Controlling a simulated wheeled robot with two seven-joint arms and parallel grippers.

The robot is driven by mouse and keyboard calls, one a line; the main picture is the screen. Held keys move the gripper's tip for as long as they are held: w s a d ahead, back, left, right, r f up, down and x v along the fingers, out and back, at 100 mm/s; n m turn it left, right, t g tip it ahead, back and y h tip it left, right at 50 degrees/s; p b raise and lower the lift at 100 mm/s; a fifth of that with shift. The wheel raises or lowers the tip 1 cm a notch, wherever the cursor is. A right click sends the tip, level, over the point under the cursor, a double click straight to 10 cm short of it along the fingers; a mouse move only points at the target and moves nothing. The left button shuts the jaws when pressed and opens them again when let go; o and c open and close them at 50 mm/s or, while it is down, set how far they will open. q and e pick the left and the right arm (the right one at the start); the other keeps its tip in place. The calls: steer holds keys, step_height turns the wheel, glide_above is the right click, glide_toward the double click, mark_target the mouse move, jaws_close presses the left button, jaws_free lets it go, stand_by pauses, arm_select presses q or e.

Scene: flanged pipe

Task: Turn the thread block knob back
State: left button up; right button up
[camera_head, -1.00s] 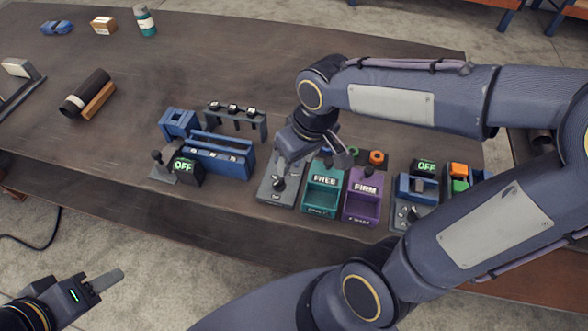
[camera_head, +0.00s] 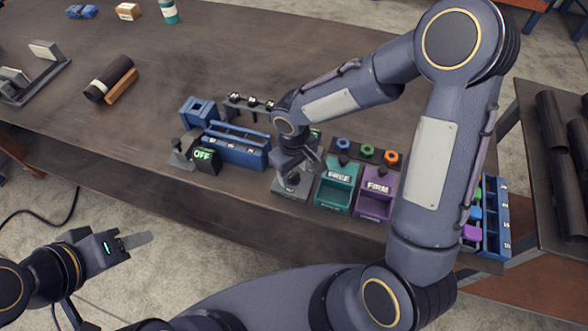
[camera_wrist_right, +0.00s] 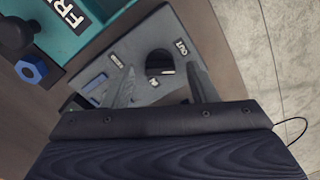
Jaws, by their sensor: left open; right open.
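The thread block (camera_head: 290,187) is a grey block at the table's near edge. In the right wrist view its grey plate (camera_wrist_right: 150,40) carries a round black knob (camera_wrist_right: 160,62) with a light mark, and small labels. My right gripper (camera_head: 300,166) hangs over the block and hides most of its top. In the right wrist view my right gripper (camera_wrist_right: 161,74) is open, with the knob showing between its fingertips; I cannot tell whether they touch it. My left gripper (camera_head: 138,241) is open and empty, off the table's near side.
Right of the block stand a teal FREE bin (camera_head: 337,188) and a purple FIRM bin (camera_head: 375,194), with coloured knobs (camera_head: 367,151) behind. Left are a blue rack (camera_head: 238,149) and an OFF display (camera_head: 203,156). My right arm crosses above the bins. The table's middle is clear.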

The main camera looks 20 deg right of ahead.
steer(key=shift+f, duration=0.35)
steer(key=c, duration=1)
steer(key=shift+n, duration=0.3)
steer(key=shift+n+b, duration=0.35)
steer(key=shift+n, duration=2.25)
